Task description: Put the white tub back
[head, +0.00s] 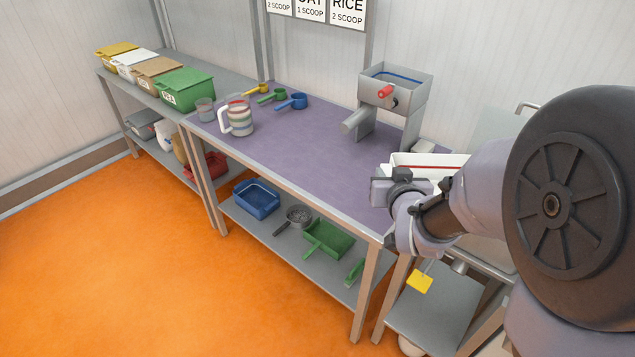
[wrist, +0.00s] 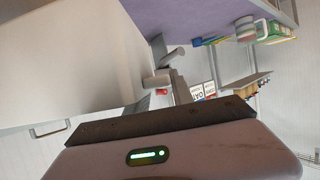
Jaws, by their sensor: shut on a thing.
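The white tub (head: 432,160) is at the right end of the purple-topped bench, partly hidden behind my gripper and arm. A dark red strip shows along it. My gripper (head: 388,188) is shut on the tub, at its near left side. In the wrist view, the tub's pale wall (wrist: 75,70) fills the left side, beyond the dark jaw edge of my gripper (wrist: 160,122). The fingertips are hidden, and I cannot tell whether the tub's base touches anything.
A steel hopper with a red handle (head: 387,91) stands behind the tub on the purple bench (head: 290,150). A striped jug (head: 239,118) and scoops stand further left. The lower shelf holds a blue tub (head: 257,197), sieve (head: 299,214) and green dustpan (head: 328,238). Mid-bench is clear.

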